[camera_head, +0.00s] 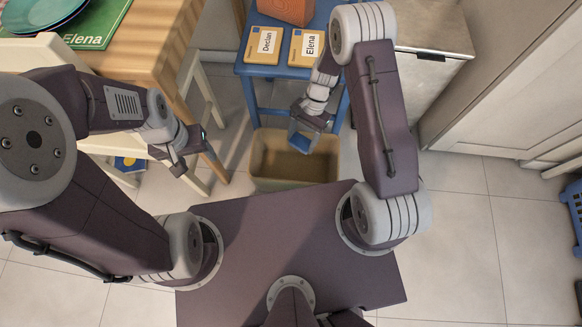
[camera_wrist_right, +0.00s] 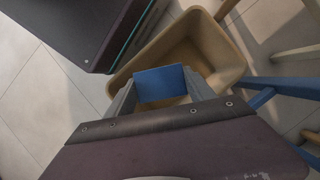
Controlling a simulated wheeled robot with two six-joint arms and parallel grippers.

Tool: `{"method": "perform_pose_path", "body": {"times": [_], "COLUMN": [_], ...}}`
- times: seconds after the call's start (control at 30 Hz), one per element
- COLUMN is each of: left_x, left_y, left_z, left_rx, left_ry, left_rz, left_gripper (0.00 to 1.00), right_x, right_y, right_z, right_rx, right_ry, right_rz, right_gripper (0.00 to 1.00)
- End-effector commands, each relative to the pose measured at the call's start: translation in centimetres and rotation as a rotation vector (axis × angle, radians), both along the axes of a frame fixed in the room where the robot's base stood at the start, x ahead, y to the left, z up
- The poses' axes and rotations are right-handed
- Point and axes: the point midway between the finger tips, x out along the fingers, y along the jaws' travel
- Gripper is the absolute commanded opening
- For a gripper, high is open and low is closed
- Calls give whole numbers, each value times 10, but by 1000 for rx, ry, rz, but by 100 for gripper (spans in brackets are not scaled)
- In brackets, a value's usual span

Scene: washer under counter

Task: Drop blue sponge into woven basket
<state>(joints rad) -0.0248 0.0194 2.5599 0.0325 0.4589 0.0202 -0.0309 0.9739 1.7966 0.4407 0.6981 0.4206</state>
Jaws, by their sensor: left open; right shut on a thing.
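The blue sponge (camera_wrist_right: 161,86) sits between the fingers of my right gripper in the right wrist view. My right gripper (camera_head: 302,140) is shut on it and is over the tan basket (camera_head: 268,184) in the head view. The basket is open at the top and also shows below the sponge in the right wrist view (camera_wrist_right: 228,58). In the head view the sponge is mostly hidden by the gripper. My left gripper (camera_head: 193,163) is open and empty, to the left of the basket.
A blue stool (camera_head: 258,85) with cards labelled Declan (camera_head: 262,46) and Elena (camera_head: 306,48) stands behind the basket. A wooden table (camera_head: 150,50) is at the upper left. A white cabinet (camera_head: 520,80) is at the right.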

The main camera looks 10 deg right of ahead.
Motion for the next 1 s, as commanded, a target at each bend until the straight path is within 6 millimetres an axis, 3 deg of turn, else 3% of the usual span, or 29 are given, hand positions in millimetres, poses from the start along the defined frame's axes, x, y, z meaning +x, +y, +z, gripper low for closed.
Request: {"method": "perform_pose_path", "body": {"times": [0.03, 0.37, 0.8, 1.0], "left_x": [0, 0, 0, 0], "left_y": [0, 0, 0, 0], "left_z": [-11, -17, -77, -76], "left_rx": [0, 0, 0, 0], "left_ry": [0, -1, 0, 0], "left_rz": [0, 0, 0, 0], "left_gripper": [61, 61, 61, 61], "right_x": [1, 1, 1, 1], "right_y": [1, 2, 2, 2], "right_z": [-10, -16, -70, -68], "right_rx": [1, 1, 1, 1], "right_ry": [-1, 1, 0, 2], "right_rz": [-10, -21, -20, -19], "right_gripper": [18, 18, 18, 18]}}
